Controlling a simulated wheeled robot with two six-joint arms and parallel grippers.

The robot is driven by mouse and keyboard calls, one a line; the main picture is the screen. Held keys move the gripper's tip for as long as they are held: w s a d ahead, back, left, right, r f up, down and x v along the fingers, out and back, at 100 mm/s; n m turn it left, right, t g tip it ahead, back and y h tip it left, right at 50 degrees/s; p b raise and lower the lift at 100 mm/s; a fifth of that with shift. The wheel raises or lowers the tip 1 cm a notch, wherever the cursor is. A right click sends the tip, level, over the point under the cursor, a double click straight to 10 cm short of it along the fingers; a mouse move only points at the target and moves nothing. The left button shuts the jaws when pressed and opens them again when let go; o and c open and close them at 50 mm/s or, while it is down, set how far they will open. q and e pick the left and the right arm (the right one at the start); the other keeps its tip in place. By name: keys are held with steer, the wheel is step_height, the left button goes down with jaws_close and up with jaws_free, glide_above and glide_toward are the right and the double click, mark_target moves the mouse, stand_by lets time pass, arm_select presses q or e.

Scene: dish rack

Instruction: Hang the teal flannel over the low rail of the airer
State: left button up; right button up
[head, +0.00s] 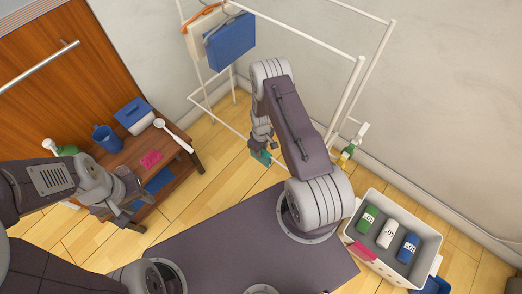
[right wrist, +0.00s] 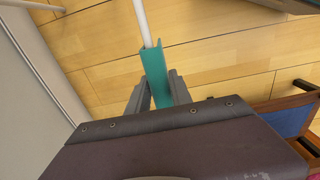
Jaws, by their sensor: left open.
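The teal flannel (head: 261,157) is at the tip of my right arm in the head view, partly hidden by the gripper. In the right wrist view the folded teal flannel (right wrist: 156,76) lies between the fingers of my right gripper (right wrist: 158,88), which look shut on it. The white low rail (right wrist: 144,24) of the airer runs up to the flannel's fold there. The flannel seems to lie over the rail; the contact is not clear. The airer (head: 310,36) stands against the wall. My left gripper (head: 132,200) is open and empty by the wooden bench.
The wooden bench (head: 185,160) at left carries a blue mug (head: 106,138), a blue-lidded box (head: 134,115), a brush (head: 172,134) and a pink cloth (head: 151,159). A blue bag (head: 231,42) hangs on the airer.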

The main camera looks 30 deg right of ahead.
steer(key=o, duration=0.3)
step_height(320, 180, up, 9)
steer(key=p, duration=0.4)
stand_by(0.6)
